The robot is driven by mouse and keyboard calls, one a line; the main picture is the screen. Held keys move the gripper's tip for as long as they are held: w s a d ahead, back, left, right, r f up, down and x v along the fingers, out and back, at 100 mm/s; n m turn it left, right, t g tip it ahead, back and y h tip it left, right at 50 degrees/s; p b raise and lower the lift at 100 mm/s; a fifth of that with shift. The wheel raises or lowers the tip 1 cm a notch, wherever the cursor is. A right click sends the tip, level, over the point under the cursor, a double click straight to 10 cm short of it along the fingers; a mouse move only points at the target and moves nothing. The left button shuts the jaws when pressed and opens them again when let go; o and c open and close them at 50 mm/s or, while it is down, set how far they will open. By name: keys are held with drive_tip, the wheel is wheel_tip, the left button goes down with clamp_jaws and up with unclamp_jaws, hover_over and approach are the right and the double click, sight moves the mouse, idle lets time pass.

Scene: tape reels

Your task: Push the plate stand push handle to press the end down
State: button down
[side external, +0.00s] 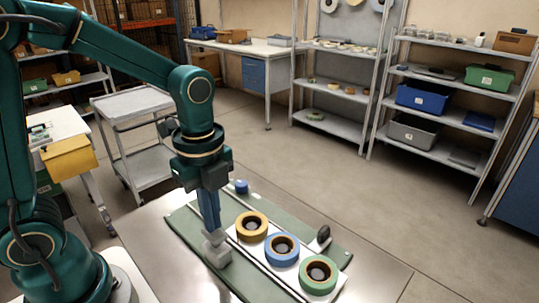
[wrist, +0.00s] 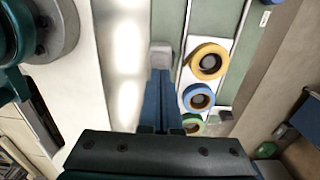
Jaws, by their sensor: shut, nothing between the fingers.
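The plate stand is a long green base (side external: 183,220) with a white plate (side external: 283,268) on it. A yellow reel (side external: 252,225), a blue reel (side external: 282,250) and a green reel (side external: 318,274) lie in a row on the plate. A grey block (side external: 218,255), probably the push handle, stands on the near-left side of the base; it also shows in the wrist view (wrist: 160,54). My gripper (side external: 211,230) points down with its blue fingers shut and empty, right at the block. I cannot tell whether they touch it.
A dark round knob (side external: 323,234) stands behind the reels at right, and a blue knob (side external: 241,187) at the far end of the base. Bare metal tabletop (side external: 378,270) lies at right. Shelves (side external: 455,110) and a trolley (side external: 135,105) stand well away.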

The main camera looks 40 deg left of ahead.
drive_tip(key=shift+f, duration=1.2)
idle(3.2)
drive_tip(key=shift+r, duration=3.55)
drive_tip(key=shift+r, duration=0.35)
drive_tip(key=s+a+r+n+t, duration=0.1)
drive_tip(key=s+n+t, duration=0.4)
drive_tip(key=n, duration=1.3)
drive_tip(key=shift+s+r+t, duration=0.15)
drive_tip(key=shift+s+t, duration=0.15)
drive_tip(key=shift+s, duration=0.2)
